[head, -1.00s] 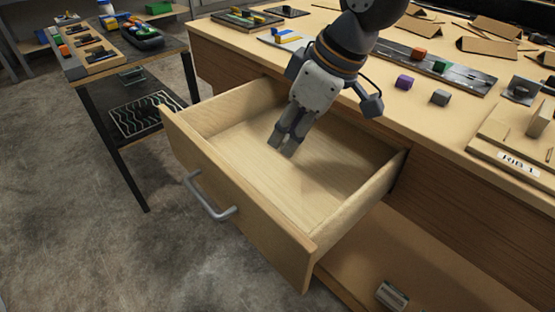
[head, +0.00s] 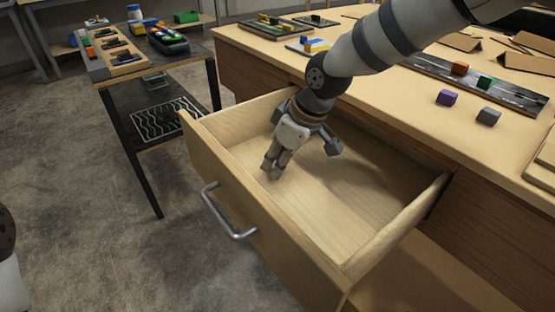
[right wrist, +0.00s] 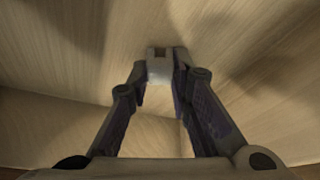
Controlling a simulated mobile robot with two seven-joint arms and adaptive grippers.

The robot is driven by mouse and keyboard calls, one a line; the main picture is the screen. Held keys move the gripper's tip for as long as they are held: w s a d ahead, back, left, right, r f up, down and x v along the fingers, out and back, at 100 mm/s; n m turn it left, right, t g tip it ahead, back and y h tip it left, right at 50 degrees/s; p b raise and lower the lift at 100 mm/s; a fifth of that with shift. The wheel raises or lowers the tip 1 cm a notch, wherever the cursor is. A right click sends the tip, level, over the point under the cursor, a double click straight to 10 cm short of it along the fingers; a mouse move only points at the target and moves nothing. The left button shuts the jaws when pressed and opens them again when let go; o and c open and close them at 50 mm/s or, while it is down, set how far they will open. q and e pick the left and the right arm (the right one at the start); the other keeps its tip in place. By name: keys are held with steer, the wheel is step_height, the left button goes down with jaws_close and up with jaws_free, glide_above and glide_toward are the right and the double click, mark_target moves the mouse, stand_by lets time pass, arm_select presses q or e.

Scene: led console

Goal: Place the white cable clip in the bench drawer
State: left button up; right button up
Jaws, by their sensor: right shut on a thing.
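The bench drawer (head: 236,201) is pulled open, and its inside is bare wood. My right gripper (head: 272,171) reaches down into the drawer, towards its front-left part. In the right wrist view the fingers are closed on a small whitish block-like thing with a notch, the white cable clip (right wrist: 160,66), held at the fingertips. In the head view the clip is too small or hidden by the fingers to make out. Whether it touches the drawer floor I cannot tell. My left gripper is out of view.
A side table (head: 130,69) with trays stands at the left. The drawer walls rise around my right gripper.

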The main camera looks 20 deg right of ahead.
steer(key=shift+f, duration=0.15)
steer(key=o, duration=0.8)
